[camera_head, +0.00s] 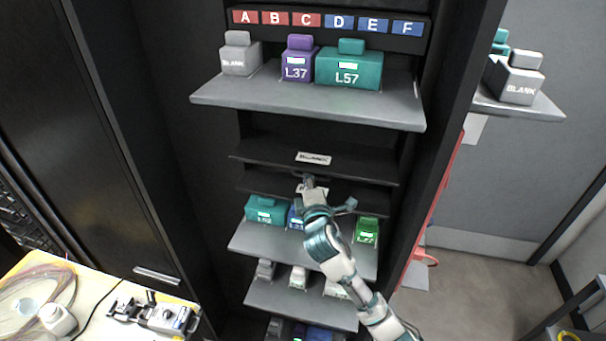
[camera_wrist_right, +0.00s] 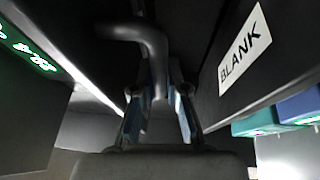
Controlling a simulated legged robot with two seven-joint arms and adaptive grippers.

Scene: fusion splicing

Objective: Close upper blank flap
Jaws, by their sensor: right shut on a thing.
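The upper blank flap (camera_head: 360,166) is a dark panel with a white BLANK label (camera_head: 313,158), jutting out from the rack below the top shelf. A second dark flap (camera_head: 365,196) sits just under it, its label partly hidden by my gripper. My right gripper (camera_head: 308,182) is at the front edge of the flaps, just below the upper label. In the right wrist view its fingers (camera_wrist_right: 160,105) are closed around a dark bent handle (camera_wrist_right: 150,45), beside a panel with a BLANK label (camera_wrist_right: 245,48). Which flap bears the handle is hard to tell. My left gripper is out of view.
A grey shelf (camera_head: 310,103) above holds grey, purple and teal modules. A lower shelf (camera_head: 300,248) with several modules lies close under the flaps, partly behind my right arm. Rack side walls flank both sides. A table (camera_head: 95,318) stands at lower left.

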